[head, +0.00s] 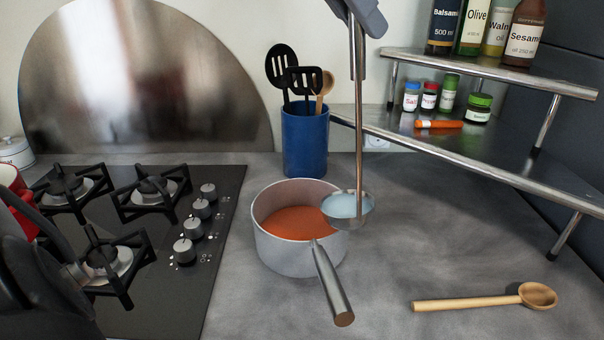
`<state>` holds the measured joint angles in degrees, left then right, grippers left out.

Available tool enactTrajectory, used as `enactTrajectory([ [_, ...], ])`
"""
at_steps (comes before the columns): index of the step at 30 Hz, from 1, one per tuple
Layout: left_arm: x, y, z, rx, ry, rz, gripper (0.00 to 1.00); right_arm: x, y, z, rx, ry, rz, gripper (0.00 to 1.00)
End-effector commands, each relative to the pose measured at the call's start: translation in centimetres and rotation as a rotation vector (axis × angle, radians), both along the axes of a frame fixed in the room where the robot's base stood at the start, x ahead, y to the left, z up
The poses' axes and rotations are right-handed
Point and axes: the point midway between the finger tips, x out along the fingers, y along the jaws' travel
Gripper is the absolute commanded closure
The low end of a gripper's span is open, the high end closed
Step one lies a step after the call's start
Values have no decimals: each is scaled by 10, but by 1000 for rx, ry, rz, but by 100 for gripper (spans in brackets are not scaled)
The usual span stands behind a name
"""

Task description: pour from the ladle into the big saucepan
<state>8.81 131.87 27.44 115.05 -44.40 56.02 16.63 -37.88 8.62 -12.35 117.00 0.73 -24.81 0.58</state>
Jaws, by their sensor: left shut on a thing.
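The big saucepan (283,256) stands on the grey counter right of the hob, with orange-red contents (291,223) inside. Its metal handle (329,282) points toward the front. The ladle (359,140) hangs upright, with pale blue contents in its bowl (346,206). The bowl looks level and overlaps the pan's right rim in the head view; I cannot tell its exact height or whether it touches. My left gripper (357,22), partly cut off at the top edge, is shut on the upper end of the ladle's handle. My right gripper is not in view.
A blue utensil holder (305,142) stands behind the saucepan. A metal two-level shelf (480,150) with bottles and spice jars is at right. A wooden spoon (480,301) lies front right. The black gas hob (170,290) is at left, with a red pot (10,178) at the edge.

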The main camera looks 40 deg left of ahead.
Motion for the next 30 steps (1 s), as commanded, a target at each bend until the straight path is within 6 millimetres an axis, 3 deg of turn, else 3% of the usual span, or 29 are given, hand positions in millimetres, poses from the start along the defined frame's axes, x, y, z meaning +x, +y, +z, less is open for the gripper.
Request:
enactTrajectory([
  [30,2,24,3,-67,3,0,100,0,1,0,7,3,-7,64],
])
